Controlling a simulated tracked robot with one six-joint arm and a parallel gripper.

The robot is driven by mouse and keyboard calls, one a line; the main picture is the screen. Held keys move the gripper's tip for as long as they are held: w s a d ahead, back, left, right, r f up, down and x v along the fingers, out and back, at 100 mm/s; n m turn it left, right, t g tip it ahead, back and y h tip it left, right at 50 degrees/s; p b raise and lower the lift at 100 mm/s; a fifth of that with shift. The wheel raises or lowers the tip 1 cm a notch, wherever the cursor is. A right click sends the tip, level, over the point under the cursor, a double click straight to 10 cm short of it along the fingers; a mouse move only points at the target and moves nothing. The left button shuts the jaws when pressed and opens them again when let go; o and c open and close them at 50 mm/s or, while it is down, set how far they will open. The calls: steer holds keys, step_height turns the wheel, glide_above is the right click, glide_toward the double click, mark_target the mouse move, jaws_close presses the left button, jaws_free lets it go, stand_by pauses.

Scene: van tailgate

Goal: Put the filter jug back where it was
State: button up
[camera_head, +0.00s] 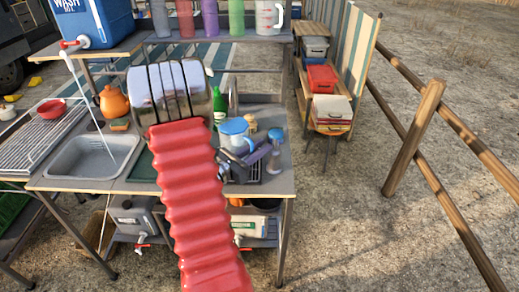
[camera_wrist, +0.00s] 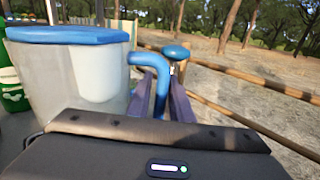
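The filter jug (camera_head: 235,130) has a blue lid, a clear body and a blue handle. In the head view it is on or just above the right part of the counter, behind my gripper (camera_head: 256,154); I cannot tell whether its base touches anything. In the wrist view the jug (camera_wrist: 50,85) fills the left side, with a white filter insert inside. Its handle runs down between the purple fingers of my gripper (camera_wrist: 163,100), which look closed on it. The jug's base is hidden.
A clear blue-topped bottle (camera_head: 275,148) stands just right of the jug. A dark dish rack (camera_head: 240,172) lies below my gripper. A green bottle (camera_head: 219,104) stands behind left, and a sink (camera_head: 85,157) is further left. A shelf of coloured bottles (camera_head: 237,18) is behind.

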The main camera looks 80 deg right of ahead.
steer(key=shift+o, duration=1)
steer(key=shift+a+r, duration=0.1)
steer(key=v, duration=1.1)
steer(key=shift+w+a, duration=0.2)
steer(key=shift+a, duration=0.15)
